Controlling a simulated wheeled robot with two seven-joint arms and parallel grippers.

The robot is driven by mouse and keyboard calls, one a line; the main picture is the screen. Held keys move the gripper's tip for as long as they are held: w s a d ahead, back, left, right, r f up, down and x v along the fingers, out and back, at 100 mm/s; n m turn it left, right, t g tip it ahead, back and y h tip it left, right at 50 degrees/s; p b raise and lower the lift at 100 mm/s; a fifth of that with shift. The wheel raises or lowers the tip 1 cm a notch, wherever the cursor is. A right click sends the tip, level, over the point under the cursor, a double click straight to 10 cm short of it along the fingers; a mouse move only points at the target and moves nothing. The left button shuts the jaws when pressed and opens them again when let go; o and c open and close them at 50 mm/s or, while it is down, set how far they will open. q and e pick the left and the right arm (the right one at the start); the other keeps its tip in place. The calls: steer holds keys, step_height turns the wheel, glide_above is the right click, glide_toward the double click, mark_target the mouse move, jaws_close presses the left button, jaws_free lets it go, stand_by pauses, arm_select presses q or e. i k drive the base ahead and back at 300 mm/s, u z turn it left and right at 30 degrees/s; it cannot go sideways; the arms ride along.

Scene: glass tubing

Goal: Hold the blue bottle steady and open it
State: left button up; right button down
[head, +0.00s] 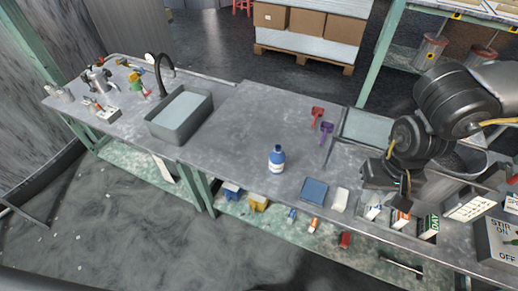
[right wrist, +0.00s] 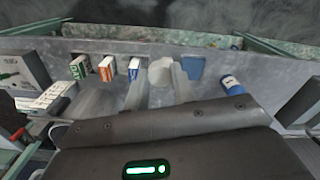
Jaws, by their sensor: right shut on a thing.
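The blue bottle (head: 277,159) stands upright on the grey bench, with a white label and a blue top. In the right wrist view the bottle (right wrist: 231,84) is at the right, beyond my gripper's body. My right gripper (head: 400,190) is well to the right of the bottle, near the small boxes, and not touching it. Its fingers (right wrist: 158,88) are apart in the wrist view, with a pale piece (right wrist: 161,72) showing between them. My left gripper is not in view.
A blue square pad (head: 314,191) and a white block (head: 340,199) lie right of the bottle. Small boxes (head: 428,227) stand along the front edge. Red (head: 317,115) and purple (head: 326,130) items lie behind. The bench left of the bottle is clear up to the sink (head: 180,115).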

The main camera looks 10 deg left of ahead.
mark_target(277, 160)
steer(key=k, duration=1.05)
steer(key=u, duration=0.6)
steer(key=i, duration=0.6)
steer(key=u, duration=0.8)
steer(key=i, duration=1.55)
steer(key=z, duration=0.9)
steer(key=i, duration=0.45)
steer(key=z, duration=0.5)
